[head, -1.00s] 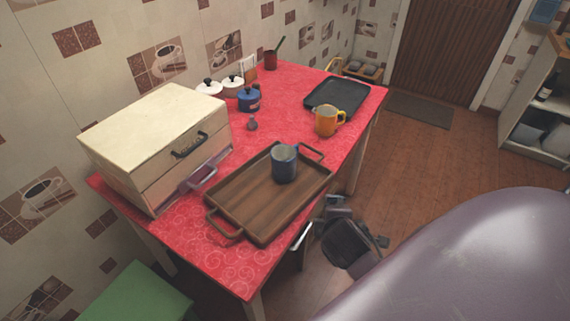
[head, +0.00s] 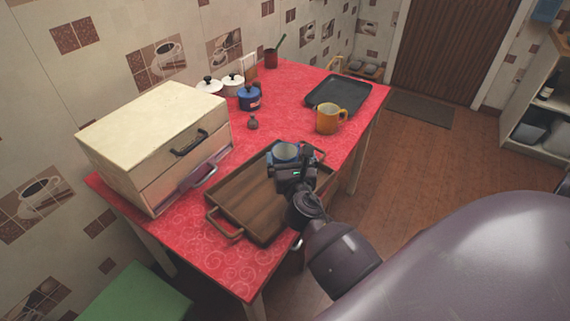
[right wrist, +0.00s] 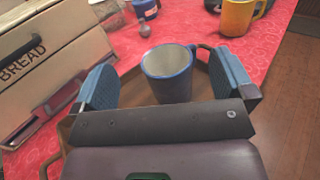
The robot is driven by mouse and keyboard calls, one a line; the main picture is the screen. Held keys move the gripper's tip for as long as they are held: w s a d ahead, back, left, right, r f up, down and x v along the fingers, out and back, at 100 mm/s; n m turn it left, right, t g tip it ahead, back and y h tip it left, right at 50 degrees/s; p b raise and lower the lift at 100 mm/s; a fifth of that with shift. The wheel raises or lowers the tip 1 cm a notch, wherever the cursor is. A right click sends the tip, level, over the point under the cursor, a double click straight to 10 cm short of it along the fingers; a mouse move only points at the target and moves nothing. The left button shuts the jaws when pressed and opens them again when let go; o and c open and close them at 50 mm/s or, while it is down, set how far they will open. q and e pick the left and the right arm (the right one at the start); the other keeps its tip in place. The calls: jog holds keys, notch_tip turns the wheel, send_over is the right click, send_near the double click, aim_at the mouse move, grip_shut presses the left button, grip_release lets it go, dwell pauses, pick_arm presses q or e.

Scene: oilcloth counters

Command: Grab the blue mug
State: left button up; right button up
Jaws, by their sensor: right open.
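The blue mug (head: 285,152) stands upright on the wooden tray (head: 243,199) on the red counter, partly hidden behind my right gripper in the head view. In the right wrist view the mug (right wrist: 168,75) shows its pale inside and stands between and slightly beyond the two blue finger pads. My right gripper (right wrist: 168,84) is open around the near side of the mug, with a gap visible on both sides. It also shows in the head view (head: 291,160), over the tray's right part. My left gripper is not in view.
A yellow mug (head: 328,118) and a black tray (head: 338,95) stand farther back on the counter. A bread box (head: 155,140) is at the left. A blue pot (head: 249,99) and a small dark item (head: 252,123) sit behind the wooden tray.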

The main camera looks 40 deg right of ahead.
jog(key=b, duration=0.3)
send_near(283, 146)
jog(key=shift+s+a+f, duration=0.2)
jog(key=shift+s+f, duration=0.15)
jog(key=shift+s, duration=0.3)
jog(key=shift+w+d+r, duration=0.1)
jog(key=shift+w+r, duration=0.1)
jog(key=shift+w, duration=0.05)
jog(key=shift+w+d+r, duration=0.1)
jog(key=shift+w+d, duration=0.15)
jog(key=shift+w, duration=0.15)
jog(key=x, duration=0.5)
jog(key=shift+w, duration=0.1)
jog(key=shift+w+d, duration=0.2)
jog(key=shift+w, duration=0.2)
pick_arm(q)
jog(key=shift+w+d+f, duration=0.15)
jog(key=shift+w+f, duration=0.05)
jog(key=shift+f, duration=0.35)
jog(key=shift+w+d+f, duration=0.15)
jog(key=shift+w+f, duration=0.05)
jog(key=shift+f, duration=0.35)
pick_arm(e)
jog(key=shift+c, duration=0.5)
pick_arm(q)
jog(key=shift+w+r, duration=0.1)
pick_arm(e)
jog(key=c, duration=0.9)
